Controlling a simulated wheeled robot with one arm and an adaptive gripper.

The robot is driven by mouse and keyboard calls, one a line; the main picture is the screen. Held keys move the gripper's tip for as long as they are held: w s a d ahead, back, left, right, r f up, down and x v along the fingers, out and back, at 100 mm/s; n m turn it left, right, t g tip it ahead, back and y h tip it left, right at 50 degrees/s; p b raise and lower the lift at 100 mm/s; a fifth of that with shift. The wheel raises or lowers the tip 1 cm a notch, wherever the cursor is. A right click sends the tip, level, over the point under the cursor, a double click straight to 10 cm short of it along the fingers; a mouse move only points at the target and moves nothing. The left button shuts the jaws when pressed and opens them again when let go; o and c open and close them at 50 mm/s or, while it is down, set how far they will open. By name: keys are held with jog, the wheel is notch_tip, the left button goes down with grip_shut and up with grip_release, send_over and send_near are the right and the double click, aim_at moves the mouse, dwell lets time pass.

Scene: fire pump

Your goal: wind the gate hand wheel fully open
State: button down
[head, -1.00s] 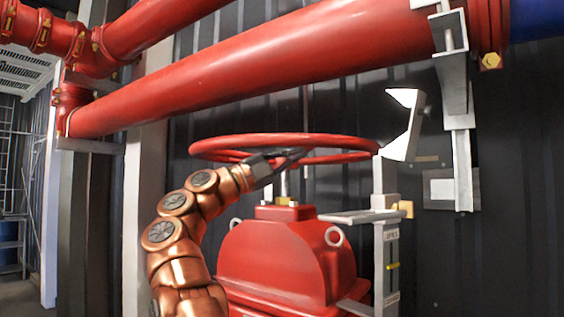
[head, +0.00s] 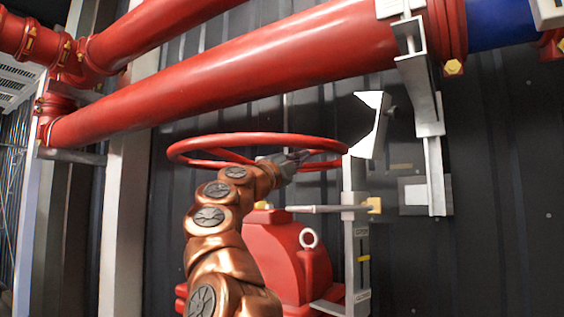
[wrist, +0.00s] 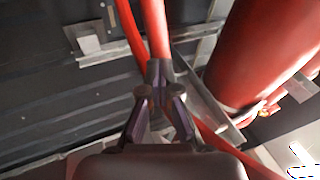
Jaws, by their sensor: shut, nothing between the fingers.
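The red gate hand wheel (head: 240,137) lies roughly flat above the red valve body (head: 272,250) in the head view. My copper arm reaches up to it from below. My gripper (head: 302,156) is inside the ring's outline, toward its right side, among the spokes, partly hidden by my own wrist. In the wrist view my gripper (wrist: 159,68) has its fingertips together, with nothing held between them. A red bar of the wheel (wrist: 153,30) runs away just beyond the tips. Whether the fingers touch it, I cannot tell. The stem is mostly hidden behind my arm.
A large red pipe (head: 240,75) crosses above the wheel. A grey bracket (head: 430,130) hangs at its right. A pale upright post with an indicator scale (head: 362,255) and a white angled plate (head: 371,125) stand close to the wheel's right edge. Dark corrugated wall is behind.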

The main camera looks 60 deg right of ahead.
jog(key=shift+s+d+r+n+t, duration=0.1)
jog(key=shift+s+d+n+t, duration=0.2)
jog(key=shift+d+t, duration=0.3)
jog(key=shift+s+d+n+t, duration=0.15)
jog(key=shift+d+n+t, duration=0.15)
jog(key=shift+d+t, duration=0.3)
jog(key=shift+s+d+p, duration=0.25)
jog(key=shift+d+p, duration=0.35)
jog(key=shift+d, duration=0.55)
